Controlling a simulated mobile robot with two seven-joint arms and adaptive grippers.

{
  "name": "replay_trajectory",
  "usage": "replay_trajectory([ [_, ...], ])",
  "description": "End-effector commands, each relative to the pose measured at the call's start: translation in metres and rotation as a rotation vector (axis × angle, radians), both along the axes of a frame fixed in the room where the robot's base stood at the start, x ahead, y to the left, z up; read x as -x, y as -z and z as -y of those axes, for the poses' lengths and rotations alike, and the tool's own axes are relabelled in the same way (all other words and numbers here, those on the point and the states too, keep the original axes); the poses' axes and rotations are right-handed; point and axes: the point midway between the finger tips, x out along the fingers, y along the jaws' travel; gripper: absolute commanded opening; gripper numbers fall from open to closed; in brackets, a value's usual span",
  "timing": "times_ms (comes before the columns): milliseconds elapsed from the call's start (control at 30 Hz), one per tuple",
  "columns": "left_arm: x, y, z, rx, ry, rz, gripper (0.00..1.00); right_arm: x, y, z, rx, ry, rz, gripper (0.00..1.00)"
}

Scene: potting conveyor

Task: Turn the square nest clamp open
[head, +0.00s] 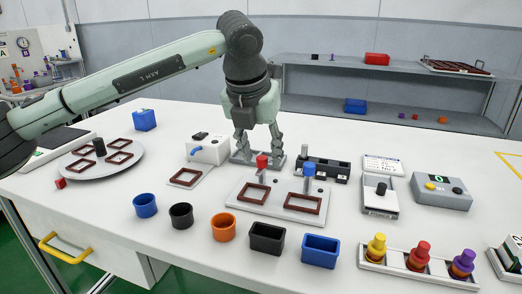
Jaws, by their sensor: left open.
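A light fixture plate (275,206) in the middle of the table holds two brown, roughly square frames, a left frame (254,197) and a right frame (304,204). Behind the left frame stands a post with a red knob (262,162). Behind the right frame stands a post with a blue knob (308,171). I cannot tell which is the square nest clamp. My left gripper (259,154) points down, open, with its fingertips around or just behind the red knob. I cannot tell if they touch it. My right gripper is out of view.
A white box (208,149) stands close left of my gripper and a black tray (322,170) close right. Blue, black and orange cups (223,226) and two square pots (320,250) line the front. A round turntable (72,171) is at left, a grey button box (441,191) at right.

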Motion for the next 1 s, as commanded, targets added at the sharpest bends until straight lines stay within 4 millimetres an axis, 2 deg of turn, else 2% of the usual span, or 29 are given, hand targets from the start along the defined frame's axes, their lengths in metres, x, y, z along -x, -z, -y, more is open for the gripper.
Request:
replay_trajectory([
  [200,0.000,0.000,0.000,0.000,0.000,0.000,0.41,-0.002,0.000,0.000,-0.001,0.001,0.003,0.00],
  [533,0.000,0.000,0.000,0.000,0.000,0.000,0.00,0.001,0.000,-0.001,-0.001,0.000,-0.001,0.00],
  [867,0.000,0.001,0.000,0.001,0.022,0.001,0.00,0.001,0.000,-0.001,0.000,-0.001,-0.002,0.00],
  [1000,-0.001,0.002,0.000,0.002,0.077,0.000,0.00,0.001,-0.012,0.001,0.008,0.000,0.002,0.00],
])
